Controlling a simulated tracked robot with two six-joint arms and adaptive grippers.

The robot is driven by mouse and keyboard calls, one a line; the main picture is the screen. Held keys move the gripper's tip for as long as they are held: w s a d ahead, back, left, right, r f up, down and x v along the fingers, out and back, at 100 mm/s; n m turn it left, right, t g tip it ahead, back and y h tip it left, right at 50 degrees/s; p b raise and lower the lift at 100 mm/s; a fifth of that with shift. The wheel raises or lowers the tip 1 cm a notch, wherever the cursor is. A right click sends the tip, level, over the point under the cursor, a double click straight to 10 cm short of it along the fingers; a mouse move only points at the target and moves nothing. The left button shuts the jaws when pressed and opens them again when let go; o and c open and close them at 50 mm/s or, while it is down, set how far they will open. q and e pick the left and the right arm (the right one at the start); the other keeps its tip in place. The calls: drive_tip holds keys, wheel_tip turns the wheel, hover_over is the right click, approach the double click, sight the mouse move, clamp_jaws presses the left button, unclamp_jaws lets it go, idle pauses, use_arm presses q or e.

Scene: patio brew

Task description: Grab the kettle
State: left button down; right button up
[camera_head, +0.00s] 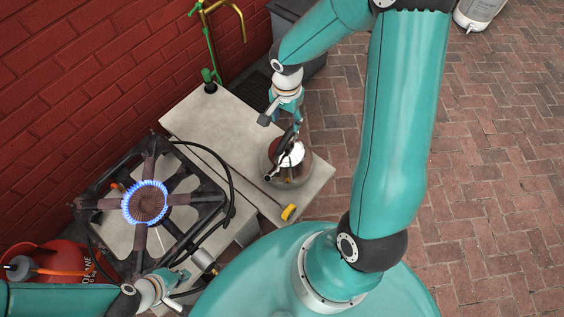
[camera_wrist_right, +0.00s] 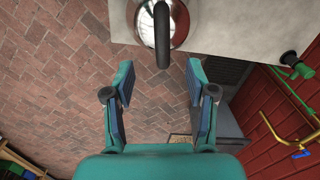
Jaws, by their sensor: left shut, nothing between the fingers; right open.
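The kettle (camera_head: 301,172) is a shiny metal pot with a black handle, standing on a grey tabletop (camera_head: 215,130). In the right wrist view the kettle (camera_wrist_right: 180,36) is at the top edge, its black handle (camera_wrist_right: 162,40) pointing down the picture. My right gripper (camera_head: 281,121) is open and reaches over the kettle's far side. In the wrist view my right gripper (camera_wrist_right: 159,70) has its fingers spread, with the handle's near end about level between the tips; no contact shows. My left gripper (camera_head: 184,277) is shut and empty, low at the left, away from the kettle.
A burner (camera_head: 147,203) with a blue flame is lit left of the kettle, with a black hose beside it. A yellow-ended rod (camera_head: 288,212) lies near the table's front edge. A red tank (camera_head: 75,262) is at lower left.

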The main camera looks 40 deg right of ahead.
sight(285, 139)
wheel_tip(285, 139, down, 12)
drive_tip(key=shift+w+f+b, duration=0.15)
drive_tip(key=shift+f+b, duration=0.1)
drive_tip(key=shift+b, duration=0.3)
clamp_jaws()
drive_tip(key=shift+r, duration=0.1)
